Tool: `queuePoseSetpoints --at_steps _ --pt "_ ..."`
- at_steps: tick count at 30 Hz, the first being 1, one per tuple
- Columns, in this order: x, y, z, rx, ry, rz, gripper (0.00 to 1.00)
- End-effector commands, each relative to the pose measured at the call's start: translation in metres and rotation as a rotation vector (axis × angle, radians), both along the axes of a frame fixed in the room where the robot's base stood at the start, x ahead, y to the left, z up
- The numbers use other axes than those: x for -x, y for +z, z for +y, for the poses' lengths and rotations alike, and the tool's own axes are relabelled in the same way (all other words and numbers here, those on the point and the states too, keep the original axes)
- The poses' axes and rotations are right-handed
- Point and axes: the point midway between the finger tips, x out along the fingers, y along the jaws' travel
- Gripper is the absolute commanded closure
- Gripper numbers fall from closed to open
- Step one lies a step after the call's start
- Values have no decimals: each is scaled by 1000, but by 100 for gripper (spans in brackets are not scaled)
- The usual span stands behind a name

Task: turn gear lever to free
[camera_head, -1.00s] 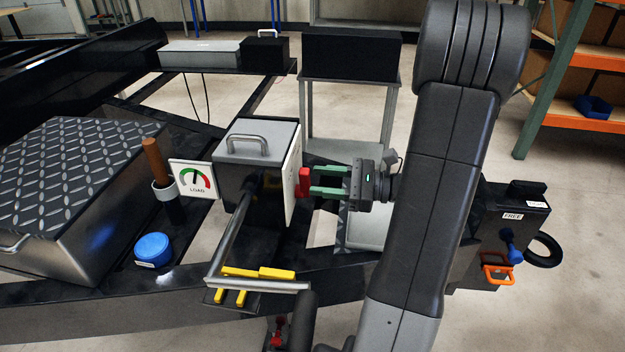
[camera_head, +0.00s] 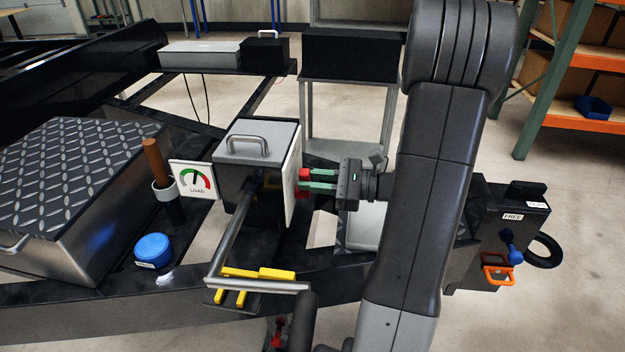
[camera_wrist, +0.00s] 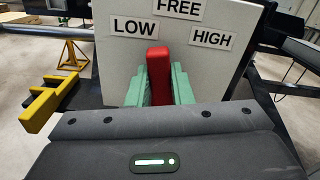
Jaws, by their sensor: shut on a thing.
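The red gear lever (camera_wrist: 158,70) stands nearly upright in the wrist view, in front of a pale panel (camera_wrist: 120,58). The panel has the labels LOW (camera_wrist: 134,27), FREE (camera_wrist: 178,8) and HIGH (camera_wrist: 212,40). The lever's top is below FREE, between LOW and HIGH. My gripper (camera_wrist: 158,88) has its green fingers shut on the lever, one on each side. In the head view the lever (camera_head: 304,174) shows as a small red piece at the right face of the grey gearbox (camera_head: 258,140). The lever's lower part is hidden behind my gripper.
A bent metal bar (camera_head: 232,230) and yellow pieces (camera_head: 258,273) lie left of my gripper. A LOAD gauge (camera_head: 194,181), a blue cap (camera_head: 153,248) and a treadplate box (camera_head: 70,180) are further left. A black box with a FREE label (camera_head: 512,217) stands at right.

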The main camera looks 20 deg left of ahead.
Motion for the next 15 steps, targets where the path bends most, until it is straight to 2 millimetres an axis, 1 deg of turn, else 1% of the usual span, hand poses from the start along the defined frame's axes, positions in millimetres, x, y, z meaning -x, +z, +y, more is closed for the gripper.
queuePoseSetpoints --at_steps 8,15 --pt "-5 6 1 24 0 100 100" --pt "-9 4 2 48 0 194 100"
